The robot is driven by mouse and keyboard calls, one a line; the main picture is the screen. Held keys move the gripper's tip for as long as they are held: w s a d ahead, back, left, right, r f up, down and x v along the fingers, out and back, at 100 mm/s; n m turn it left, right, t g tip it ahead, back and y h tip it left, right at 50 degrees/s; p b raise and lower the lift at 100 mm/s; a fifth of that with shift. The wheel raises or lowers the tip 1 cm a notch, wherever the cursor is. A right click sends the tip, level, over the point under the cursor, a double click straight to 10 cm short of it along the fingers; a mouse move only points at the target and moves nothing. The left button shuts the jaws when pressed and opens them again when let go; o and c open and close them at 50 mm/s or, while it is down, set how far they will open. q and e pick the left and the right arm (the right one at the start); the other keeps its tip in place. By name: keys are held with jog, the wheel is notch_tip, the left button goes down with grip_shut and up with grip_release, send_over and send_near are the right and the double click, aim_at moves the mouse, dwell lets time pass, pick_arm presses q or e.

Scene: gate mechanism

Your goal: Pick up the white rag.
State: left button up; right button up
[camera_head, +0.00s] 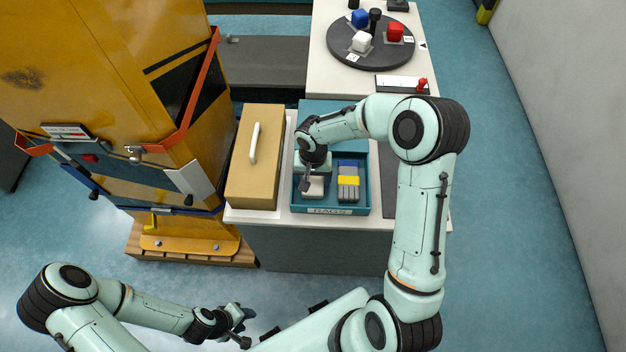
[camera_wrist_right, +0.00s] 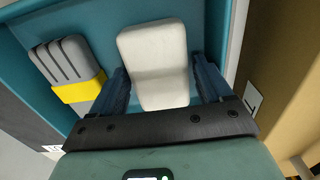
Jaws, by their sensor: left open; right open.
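The white rag (camera_head: 315,189), a folded pale block, lies in the blue tray labelled RAGS (camera_head: 330,211). My right gripper (camera_head: 311,180) is over the left part of the tray, at the rag, and hides part of it in the head view. In the right wrist view the rag (camera_wrist_right: 153,55) lies between the two open fingers of my right gripper (camera_wrist_right: 163,85), with a narrow gap at each side. I cannot tell how deep the fingers reach. My left gripper (camera_head: 246,328) is open and empty, low at the bottom, away from the tray.
A grey bundle with a yellow band (camera_head: 348,182) lies in the tray, right of the rag. A tan box with a white handle (camera_head: 240,180) stands close left of the tray. A yellow cabinet (camera_head: 120,80) is further left. A dark turntable with cubes (camera_head: 350,52) is behind.

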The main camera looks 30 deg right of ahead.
aim_at(313, 179)
jog(key=shift+s+f, duration=0.1)
jog(key=shift+f, duration=0.2)
jog(key=c, duration=0.7)
jog(key=shift+r, duration=0.15)
pick_arm(q)
jog(key=shift+w+r+p, duration=0.55)
jog(key=shift+w+r, duration=0.15)
jog(key=shift+r, duration=0.05)
pick_arm(e)
notch_tip(313, 179, up, 20)
jog(key=shift+f, duration=0.1)
jog(key=shift+o, duration=0.4)
jog(key=shift+f, duration=0.1)
